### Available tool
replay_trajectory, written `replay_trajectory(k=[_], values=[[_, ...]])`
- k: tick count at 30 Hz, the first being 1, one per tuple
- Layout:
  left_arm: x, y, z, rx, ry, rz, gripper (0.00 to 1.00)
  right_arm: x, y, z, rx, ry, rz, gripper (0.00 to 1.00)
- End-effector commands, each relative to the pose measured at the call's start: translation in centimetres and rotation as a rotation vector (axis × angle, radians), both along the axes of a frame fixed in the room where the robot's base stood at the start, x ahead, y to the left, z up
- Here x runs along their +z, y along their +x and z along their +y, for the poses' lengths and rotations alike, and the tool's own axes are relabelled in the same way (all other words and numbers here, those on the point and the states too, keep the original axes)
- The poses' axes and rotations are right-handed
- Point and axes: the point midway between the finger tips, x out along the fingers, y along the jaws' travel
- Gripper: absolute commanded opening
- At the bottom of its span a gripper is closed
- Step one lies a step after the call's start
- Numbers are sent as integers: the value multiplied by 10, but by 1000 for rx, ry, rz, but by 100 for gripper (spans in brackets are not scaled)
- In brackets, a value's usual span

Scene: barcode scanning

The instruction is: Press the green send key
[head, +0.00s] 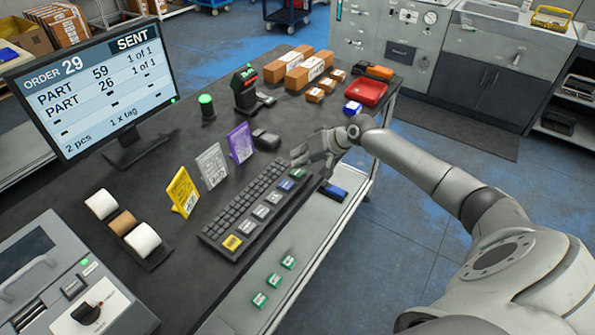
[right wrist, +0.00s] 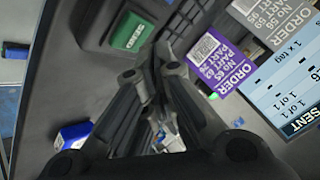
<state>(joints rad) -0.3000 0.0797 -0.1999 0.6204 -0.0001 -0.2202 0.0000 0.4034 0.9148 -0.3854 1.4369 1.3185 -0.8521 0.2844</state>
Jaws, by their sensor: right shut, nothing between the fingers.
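The green send key (head: 298,173) sits at the far right end of the black keyboard (head: 240,215), beside a blue key (head: 285,185). In the right wrist view a green key (right wrist: 130,33) shows large just beyond my fingertips. My right gripper (head: 302,158) is shut and empty, just past the keyboard's far end, close to the green key. I cannot tell whether it touches the key; the fingers (right wrist: 152,72) show apart from it in the wrist view. The monitor (head: 98,82) shows order 29 with "SENT" at its top right. My left gripper is not in view.
Yellow (head: 183,191), grey (head: 212,165) and purple (head: 240,143) cards stand behind the keyboard. A mouse (head: 266,139), a scanner (head: 246,90), several brown boxes and a red tray (head: 366,92) lie farther back. Label rolls (head: 122,222) and a grey machine (head: 60,290) are at left.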

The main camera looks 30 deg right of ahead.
Motion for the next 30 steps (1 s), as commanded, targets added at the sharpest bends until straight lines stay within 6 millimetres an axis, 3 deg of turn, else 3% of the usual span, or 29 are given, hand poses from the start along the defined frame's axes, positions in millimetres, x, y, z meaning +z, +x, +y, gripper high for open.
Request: replay_trajectory(k=[14, 30], values=[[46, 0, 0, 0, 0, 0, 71, 48, 0, 0, 1, 1, 0, 0], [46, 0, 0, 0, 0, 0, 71, 48, 0, 0, 0, 0, 0, 0]])
